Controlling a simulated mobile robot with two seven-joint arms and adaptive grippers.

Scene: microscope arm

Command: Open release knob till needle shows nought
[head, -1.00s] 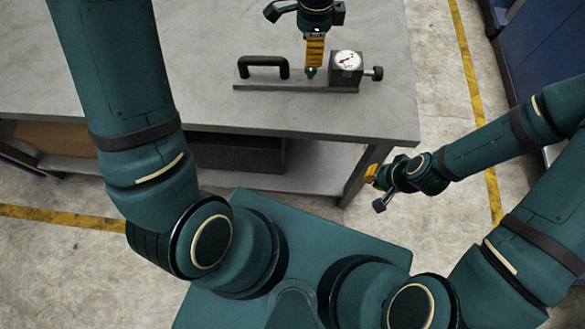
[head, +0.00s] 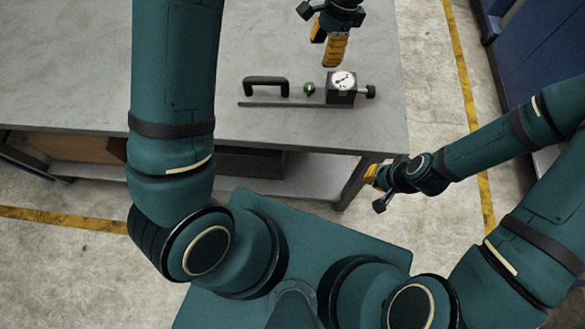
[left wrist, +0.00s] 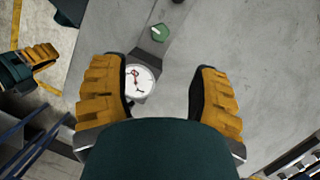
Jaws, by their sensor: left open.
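A gauge block (head: 341,88) with a round white dial and red needle stands on a flat bar (head: 283,103) on the bench. The dial also shows in the left wrist view (left wrist: 140,81); its figures are too small to read. A green knob (head: 309,89) sits left of the block; in the left wrist view it is a green hexagon (left wrist: 160,33) with a pale line. A black knob (head: 371,92) sticks out of the block's right side. My left gripper (head: 326,48) is open and empty, above and beyond the block, apart from both knobs. My right gripper (head: 371,175) hangs off the bench's right corner, its opening unclear.
A black handle (head: 265,86) rises from the bar's left end. The grey bench top (head: 90,70) is clear to the left. A brown box (head: 75,149) lies on the lower shelf. A blue cabinet (head: 540,60) stands at the right beyond a yellow floor line.

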